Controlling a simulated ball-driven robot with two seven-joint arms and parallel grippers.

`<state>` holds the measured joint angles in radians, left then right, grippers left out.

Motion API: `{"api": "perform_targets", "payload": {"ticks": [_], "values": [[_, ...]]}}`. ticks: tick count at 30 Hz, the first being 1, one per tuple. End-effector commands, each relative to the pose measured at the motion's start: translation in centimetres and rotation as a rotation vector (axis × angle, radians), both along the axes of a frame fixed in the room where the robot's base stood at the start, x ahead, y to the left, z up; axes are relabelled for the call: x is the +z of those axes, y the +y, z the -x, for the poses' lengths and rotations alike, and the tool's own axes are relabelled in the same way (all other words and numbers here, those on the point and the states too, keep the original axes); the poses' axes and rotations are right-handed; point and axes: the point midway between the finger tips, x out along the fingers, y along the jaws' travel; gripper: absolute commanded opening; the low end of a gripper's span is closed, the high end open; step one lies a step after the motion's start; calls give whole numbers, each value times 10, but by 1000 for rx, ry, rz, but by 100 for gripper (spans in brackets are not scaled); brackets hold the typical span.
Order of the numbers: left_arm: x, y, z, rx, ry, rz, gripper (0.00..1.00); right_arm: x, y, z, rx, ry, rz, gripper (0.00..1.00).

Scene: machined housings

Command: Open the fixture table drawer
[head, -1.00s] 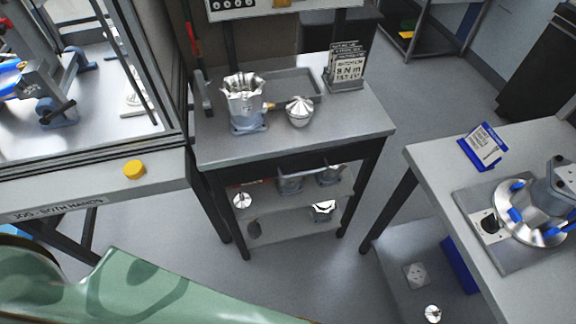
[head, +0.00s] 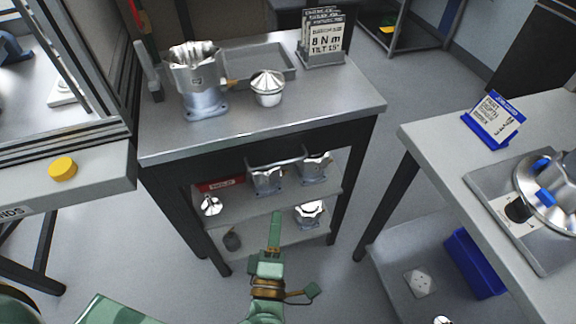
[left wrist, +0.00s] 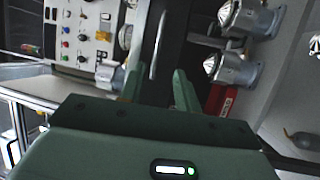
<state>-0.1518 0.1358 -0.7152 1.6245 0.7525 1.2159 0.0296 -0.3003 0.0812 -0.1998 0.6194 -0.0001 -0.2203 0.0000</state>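The grey-topped table (head: 290,110) stands in the middle of the head view. Below its top is a dark drawer front (head: 225,165), which looks closed, with a thin grey bar handle (head: 277,162). In the left wrist view the silver handle (left wrist: 157,45) stands out against the dark front, ahead of the finger gap and apart from the fingers. My left gripper (head: 275,217) is below and in front of the handle in the head view. The left wrist view shows its two green fingers (left wrist: 157,80) apart with nothing between them. My right gripper is out of view.
On the tabletop are a metal housing (head: 196,80), a domed part (head: 267,86), a grey tray (head: 285,54) and a sign stand (head: 322,40). Shelves below hold several parts and a red box (head: 218,185). Another table (head: 430,135) is at right, a bench with yellow button (head: 62,169) at left.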

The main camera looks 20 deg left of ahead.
Motion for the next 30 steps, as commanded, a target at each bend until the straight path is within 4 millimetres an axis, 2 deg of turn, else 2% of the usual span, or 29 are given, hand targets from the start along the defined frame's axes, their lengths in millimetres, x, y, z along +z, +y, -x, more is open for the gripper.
{"api": "perform_targets", "payload": {"ticks": [5,12,18,24,30], "values": [[8,7,-33,0,-6,-4,33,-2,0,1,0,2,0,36],[17,19,-93,-1,-5,-7,33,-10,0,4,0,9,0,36],[24,26,-131,-1,-2,-8,33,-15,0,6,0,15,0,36],[27,30,-149,-2,-1,-9,33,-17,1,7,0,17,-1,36],[28,30,-151,-2,0,-9,33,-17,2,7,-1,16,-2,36]]}}
